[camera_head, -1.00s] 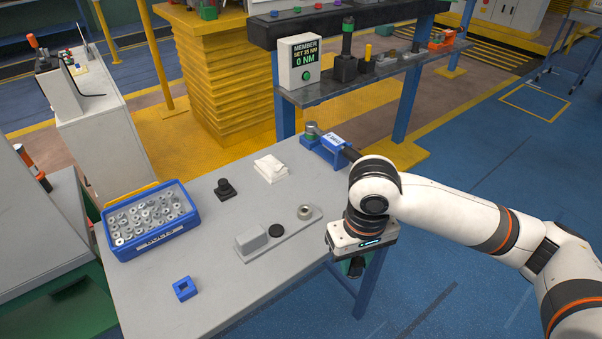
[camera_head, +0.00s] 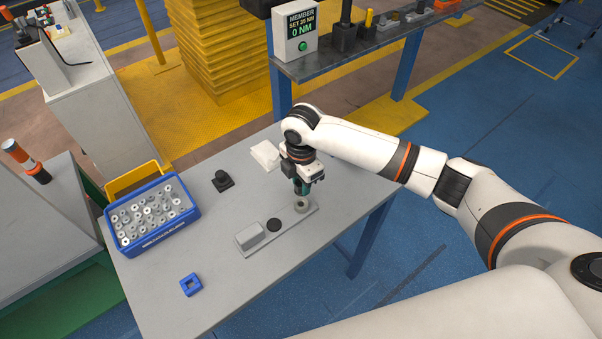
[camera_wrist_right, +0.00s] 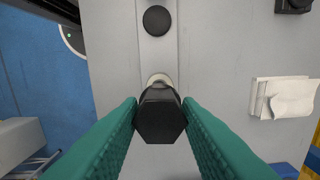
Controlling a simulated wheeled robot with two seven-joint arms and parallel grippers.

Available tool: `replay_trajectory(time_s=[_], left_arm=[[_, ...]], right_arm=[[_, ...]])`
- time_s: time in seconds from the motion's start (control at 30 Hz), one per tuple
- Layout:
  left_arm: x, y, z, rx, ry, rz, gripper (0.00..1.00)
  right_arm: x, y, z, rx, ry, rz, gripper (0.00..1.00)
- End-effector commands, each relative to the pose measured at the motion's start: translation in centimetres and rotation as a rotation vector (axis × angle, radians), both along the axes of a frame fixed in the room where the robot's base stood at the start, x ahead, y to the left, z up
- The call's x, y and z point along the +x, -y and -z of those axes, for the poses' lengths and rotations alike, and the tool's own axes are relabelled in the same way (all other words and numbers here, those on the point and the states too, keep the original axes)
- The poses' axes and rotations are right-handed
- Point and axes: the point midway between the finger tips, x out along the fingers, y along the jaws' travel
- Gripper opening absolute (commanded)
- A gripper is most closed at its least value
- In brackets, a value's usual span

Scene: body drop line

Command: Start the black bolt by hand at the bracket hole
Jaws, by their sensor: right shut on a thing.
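The black bolt (camera_wrist_right: 160,115) shows its hex head in the right wrist view, between the teal fingers of my right gripper (camera_wrist_right: 160,103), which is shut on it. The bracket is a flat grey plate (camera_wrist_right: 158,52) with a pale ring around its hole (camera_wrist_right: 160,78). The bolt head covers much of the ring, so I cannot tell whether the bolt touches the hole. In the head view my right gripper (camera_head: 301,188) points down just above the ring (camera_head: 302,205) at the right end of the plate (camera_head: 262,236). My left gripper is not in view.
A grey block (camera_head: 249,236) and black disc (camera_head: 274,225) sit on the plate. A white cloth (camera_head: 264,154), black fixture (camera_head: 222,181), blue square piece (camera_head: 191,285) and blue bin of fasteners (camera_head: 122,244) stand around on the table.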

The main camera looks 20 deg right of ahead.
Motion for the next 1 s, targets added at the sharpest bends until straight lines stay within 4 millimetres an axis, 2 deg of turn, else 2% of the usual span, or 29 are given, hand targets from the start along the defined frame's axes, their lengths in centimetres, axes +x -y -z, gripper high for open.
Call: replay_trajectory(time_s=[0.1, 0.2, 0.47, 0.67, 1.0], left_arm=[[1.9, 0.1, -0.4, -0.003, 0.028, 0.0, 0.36], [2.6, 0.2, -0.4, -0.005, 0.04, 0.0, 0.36], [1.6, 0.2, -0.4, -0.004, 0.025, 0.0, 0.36], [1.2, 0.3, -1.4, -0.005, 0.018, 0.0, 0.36], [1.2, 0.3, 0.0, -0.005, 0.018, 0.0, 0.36]], right_arm=[[0.2, -0.1, 0.0, 0.0, 0.0, -0.041, 0.0], [0.2, -0.1, 0.1, 0.0, 0.0, -0.047, 0.0], [0.2, -0.1, 0.0, 0.001, 0.0, -0.044, 0.0], [0.2, 0.0, -0.2, 0.002, -0.002, -0.044, 0.0], [0.2, 0.0, 2.8, 0.001, 0.0, -0.043, 0.0]])
